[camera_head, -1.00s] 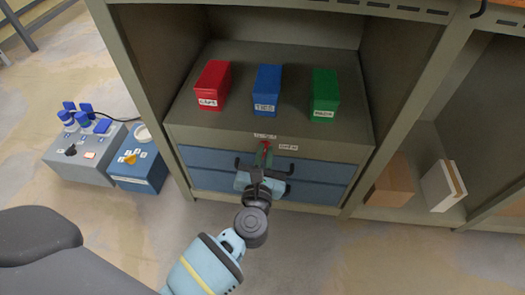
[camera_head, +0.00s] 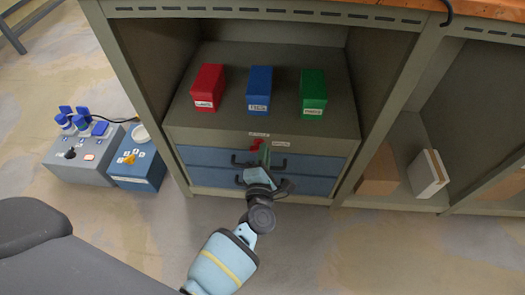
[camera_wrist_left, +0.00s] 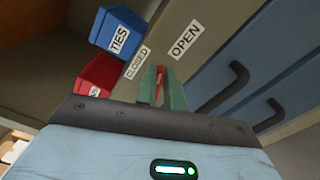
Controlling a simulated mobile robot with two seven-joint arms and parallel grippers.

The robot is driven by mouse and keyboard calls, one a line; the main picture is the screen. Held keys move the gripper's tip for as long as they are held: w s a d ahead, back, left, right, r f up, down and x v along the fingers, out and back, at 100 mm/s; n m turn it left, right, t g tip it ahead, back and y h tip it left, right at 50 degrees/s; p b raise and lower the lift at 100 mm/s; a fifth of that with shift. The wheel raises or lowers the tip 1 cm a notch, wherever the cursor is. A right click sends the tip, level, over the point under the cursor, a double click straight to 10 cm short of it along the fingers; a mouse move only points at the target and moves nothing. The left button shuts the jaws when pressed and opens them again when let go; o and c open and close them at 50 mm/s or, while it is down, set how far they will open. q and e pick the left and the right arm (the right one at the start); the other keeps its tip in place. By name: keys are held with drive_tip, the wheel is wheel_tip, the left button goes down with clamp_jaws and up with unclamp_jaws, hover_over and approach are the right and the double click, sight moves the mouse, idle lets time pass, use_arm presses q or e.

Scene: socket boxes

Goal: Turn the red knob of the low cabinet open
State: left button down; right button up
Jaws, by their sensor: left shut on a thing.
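The low cabinet (camera_head: 180,134) has a red knob (camera_head: 256,143) on its top front strip, above two blue drawers. A "CLOSED" label (camera_wrist_left: 138,63) and an "OPEN" label (camera_wrist_left: 186,39) sit near the knob. My left gripper (camera_head: 264,153) is at the knob, with its body rolled and tilted. In the left wrist view, the green fingers (camera_wrist_left: 160,86) are shut on the red knob (camera_wrist_left: 160,76), which shows as a thin red strip between them. The fingers hide most of the knob, so its exact angle is hard to read. My right gripper is not in view.
Red (camera_head: 208,87), blue (camera_head: 259,88) and green (camera_head: 313,92) boxes stand on the cabinet top. Black drawer handles (camera_head: 279,165) stick out close to my gripper. Side posts flank the cabinet. Grey and blue units (camera_head: 138,170) stand on the floor at left.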

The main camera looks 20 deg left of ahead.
use_arm(q)
drive_tip(key=shift+f+m+p, duration=0.25)
drive_tip(key=shift+m, duration=0.85)
drive_tip(key=shift+f+m+p, duration=0.2)
drive_tip(key=shift+m, duration=0.9)
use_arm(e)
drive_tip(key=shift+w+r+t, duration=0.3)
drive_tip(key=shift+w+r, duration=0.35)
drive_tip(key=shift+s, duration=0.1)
use_arm(q)
drive_tip(key=c, duration=1.6)
unclamp_jaws()
drive_tip(key=shift+o, duration=0.5)
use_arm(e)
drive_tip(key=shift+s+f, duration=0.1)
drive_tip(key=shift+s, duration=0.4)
